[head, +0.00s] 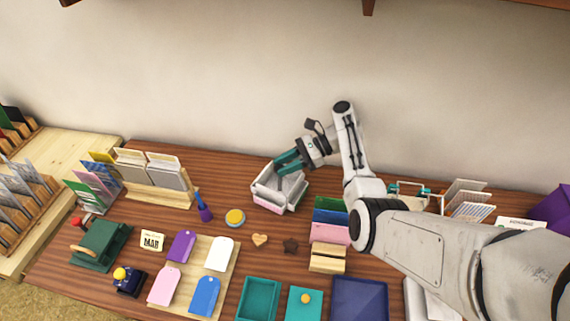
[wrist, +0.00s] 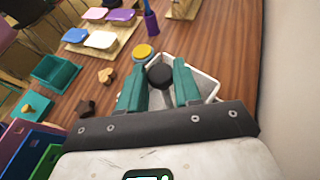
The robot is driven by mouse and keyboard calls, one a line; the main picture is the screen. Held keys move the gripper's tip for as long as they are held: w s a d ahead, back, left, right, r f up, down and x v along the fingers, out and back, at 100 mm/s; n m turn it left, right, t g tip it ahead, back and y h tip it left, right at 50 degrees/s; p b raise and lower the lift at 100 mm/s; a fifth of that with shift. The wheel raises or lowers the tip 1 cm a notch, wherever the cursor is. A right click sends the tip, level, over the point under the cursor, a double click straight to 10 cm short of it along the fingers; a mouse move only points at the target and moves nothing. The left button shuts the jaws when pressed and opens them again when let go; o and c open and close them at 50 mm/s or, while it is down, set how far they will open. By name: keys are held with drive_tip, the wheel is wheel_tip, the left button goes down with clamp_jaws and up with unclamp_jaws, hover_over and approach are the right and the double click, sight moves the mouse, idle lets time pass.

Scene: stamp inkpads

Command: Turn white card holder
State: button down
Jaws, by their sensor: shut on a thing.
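The white card holder (head: 267,198) is an open, box-like white piece with grey slanted faces inside, at the back middle of the wooden table. It shows beyond my fingers in the wrist view (wrist: 207,80). My gripper (head: 286,163) reaches down to its back from the right, its teal fingers at the holder. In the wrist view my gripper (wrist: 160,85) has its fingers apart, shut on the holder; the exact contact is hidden. A black round thing (wrist: 160,76) shows between the fingers; I cannot tell whether it is part of the holder.
A yellow-topped round pad (head: 235,218) and purple brush pot (head: 205,213) stand left of the holder. A wooden heart (head: 260,240), dark star (head: 290,246) and coloured card rack (head: 330,233) lie in front. A wooden card stand (head: 160,190) is farther left. The wall is behind.

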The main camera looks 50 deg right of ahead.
drive_tip(key=shift+f, duration=0.1)
drive_tip(key=c, duration=0.8)
unclamp_jaws()
drive_tip(key=shift+c, duration=0.2)
drive_tip(key=shift+r, duration=0.3)
drive_tip(key=s+a+r+p, duration=0.4)
drive_tip(key=s+r+p, duration=0.3)
drive_tip(key=s+r, duration=0.5)
drive_tip(key=shift+s+r+p, duration=0.2)
drive_tip(key=shift+s+p, duration=0.15)
drive_tip(key=shift+s, duration=0.3)
